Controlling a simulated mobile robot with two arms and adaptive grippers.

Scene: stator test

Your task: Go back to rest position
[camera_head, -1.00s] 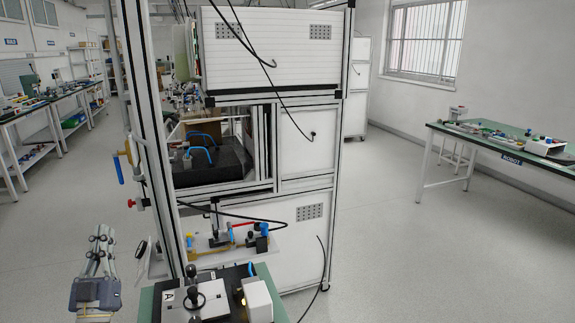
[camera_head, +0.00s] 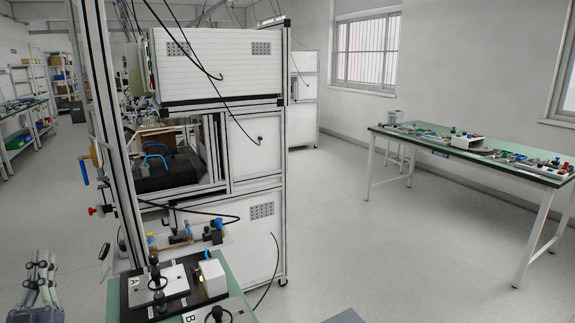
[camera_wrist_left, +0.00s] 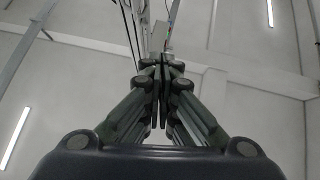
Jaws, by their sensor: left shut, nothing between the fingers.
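My left gripper (camera_head: 42,262) is at the bottom left of the head view, pointing up, with its fingers together and nothing between them. In the left wrist view my left gripper (camera_wrist_left: 160,72) is seen from below its fingers, shut and empty, with the ceiling behind it. It is apart from the machine and the green-topped bench. My right gripper is not seen in either view.
A tall white test machine (camera_head: 258,160) with an aluminium frame stands at centre left. A green-topped bench (camera_head: 236,302) with black fixtures (camera_head: 160,287) is in front of it. Another table (camera_head: 470,153) with parts stands at right. The floor (camera_head: 345,245) between them is clear.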

